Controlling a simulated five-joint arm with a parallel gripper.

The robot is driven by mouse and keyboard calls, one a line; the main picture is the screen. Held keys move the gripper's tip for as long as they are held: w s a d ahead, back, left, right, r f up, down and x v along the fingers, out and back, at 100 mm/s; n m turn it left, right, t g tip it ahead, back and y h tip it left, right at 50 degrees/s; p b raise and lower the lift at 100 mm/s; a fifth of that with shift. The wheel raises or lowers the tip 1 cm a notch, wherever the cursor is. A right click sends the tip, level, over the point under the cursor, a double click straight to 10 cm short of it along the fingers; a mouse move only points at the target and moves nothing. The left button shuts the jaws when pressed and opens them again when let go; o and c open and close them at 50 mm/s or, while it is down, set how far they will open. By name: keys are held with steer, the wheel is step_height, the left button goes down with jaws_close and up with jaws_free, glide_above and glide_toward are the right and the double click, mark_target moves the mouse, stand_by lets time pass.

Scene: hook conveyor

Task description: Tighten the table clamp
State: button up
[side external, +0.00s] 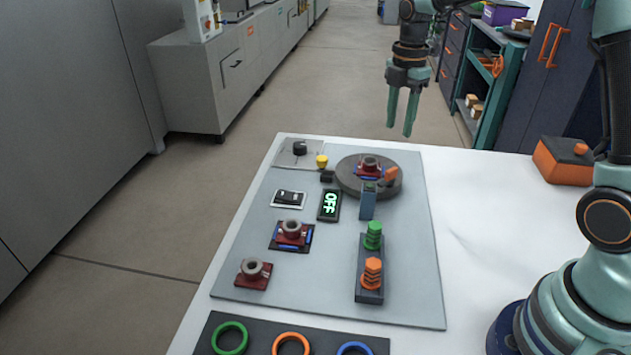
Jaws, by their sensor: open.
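A dark round turntable (348,180) sits at the back of the grey board. A red part with a grey ring (369,163) stands on it. A small orange piece (391,174) is at the turntable's right edge; it may be the table clamp, but I cannot tell how tight it is. A blue-grey block (368,205) stands at the turntable's front edge. My gripper (400,128) points down with its two green fingers apart and empty. In the picture it is above and behind the turntable, touching nothing.
On the board are an OFF display (329,204), a rocker switch (288,199), a black knob (299,148), a yellow button (321,161), two more red parts (292,230) and a holder with green (373,235) and orange (372,272) stepped pieces. Coloured rings (292,334) lie in front.

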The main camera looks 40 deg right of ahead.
mark_target(392, 169)
step_height(392, 169, down, 11)
steer(key=shift+f, duration=0.1)
stand_by(0.3)
jaws_close()
